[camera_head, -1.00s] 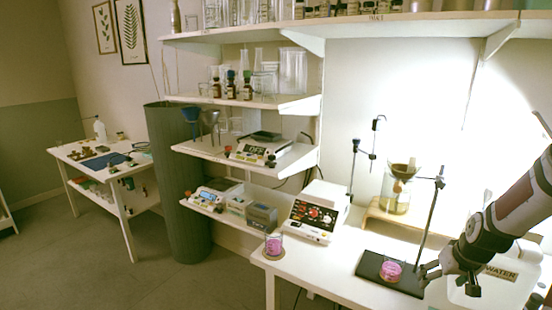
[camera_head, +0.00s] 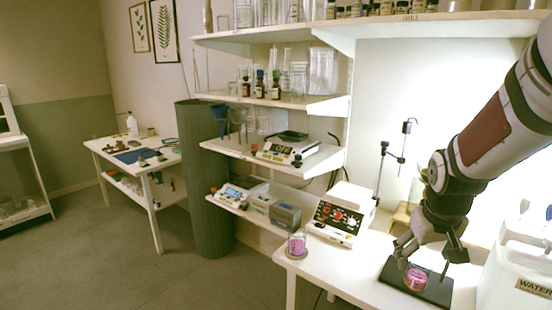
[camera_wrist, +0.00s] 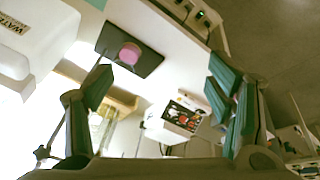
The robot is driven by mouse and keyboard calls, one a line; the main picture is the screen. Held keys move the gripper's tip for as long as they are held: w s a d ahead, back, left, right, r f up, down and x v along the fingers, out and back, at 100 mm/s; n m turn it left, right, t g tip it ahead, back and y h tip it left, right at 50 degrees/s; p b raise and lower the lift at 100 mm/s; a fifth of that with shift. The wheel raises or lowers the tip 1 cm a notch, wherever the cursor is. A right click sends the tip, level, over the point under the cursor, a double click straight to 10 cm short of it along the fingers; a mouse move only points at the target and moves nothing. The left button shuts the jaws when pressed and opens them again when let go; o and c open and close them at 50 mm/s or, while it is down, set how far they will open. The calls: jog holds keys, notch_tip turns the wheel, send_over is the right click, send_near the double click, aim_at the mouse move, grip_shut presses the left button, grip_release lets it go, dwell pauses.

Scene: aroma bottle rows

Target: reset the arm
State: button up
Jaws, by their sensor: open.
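My arm reaches in from the right in the head view, with my gripper (camera_head: 428,257) pointing down near the black stand base (camera_head: 440,291). The two fingers are spread and hold nothing. A glass with pink contents (camera_head: 416,281) sits on the base, just below the fingers in the picture. In the wrist view my gripper (camera_wrist: 162,85) shows wide-apart fingers with greenish pads. The pink glass (camera_wrist: 130,53) is beyond them, apart from both. My arm hides part of the stand rod and the glassware behind it.
A second pink glass (camera_head: 297,244) stands at the bench's left corner, beside a white device with a control panel (camera_head: 338,219). A white container labelled WATER (camera_head: 520,275) is at the right. Shelves with bottles (camera_head: 260,84) hang above. Floor at left is open.

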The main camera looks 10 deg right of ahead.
jog(key=s+a+r+n+y, duration=0.1)
jog(key=s+a+r, duration=0.2)
jog(key=s+a, duration=0.2)
jog(key=s+a+r+n+t, duration=0.1)
jog(key=s+a+r, duration=0.2)
jog(key=a, duration=0.6)
jog(key=s+a+r+y, duration=0.1)
jog(key=s+a+r, duration=0.2)
jog(key=s+a, duration=0.4)
jog(key=shift+a+n+y, duration=0.25)
jog(key=shift+n+y, duration=0.05)
jog(key=shift+n, duration=0.1)
jog(key=shift+s+r, duration=0.1)
jog(key=shift+c, duration=0.3)
